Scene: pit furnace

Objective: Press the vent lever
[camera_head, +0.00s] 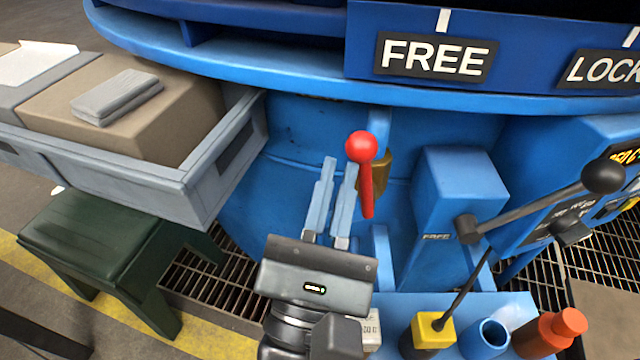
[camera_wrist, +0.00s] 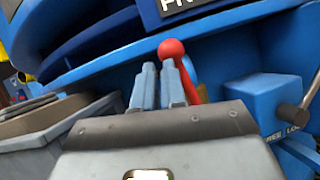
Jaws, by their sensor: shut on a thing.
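A red lever (camera_head: 367,186) with a red ball knob (camera_head: 360,147) stands in front of the blue furnace body; no label marks it as the vent lever. It also shows in the wrist view (camera_wrist: 189,81). My gripper (camera_head: 335,182) points up and forward just left of it, its fingers close together with a narrow gap. The red rod appears beside or behind the right finger, not clearly between the two. What the jaws hold cannot be made out. Another lever (camera_head: 525,214), with a black knob, angles across a blue box at the right.
A blue-grey tray (camera_head: 185,180) holds a brown box at the left, above a green stool (camera_head: 95,235). FREE (camera_head: 436,57) and LOCK (camera_head: 605,69) signs sit on the blue rim above. A yellow-capped thing (camera_head: 434,330), a blue cup and an orange bottle stand at the lower right.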

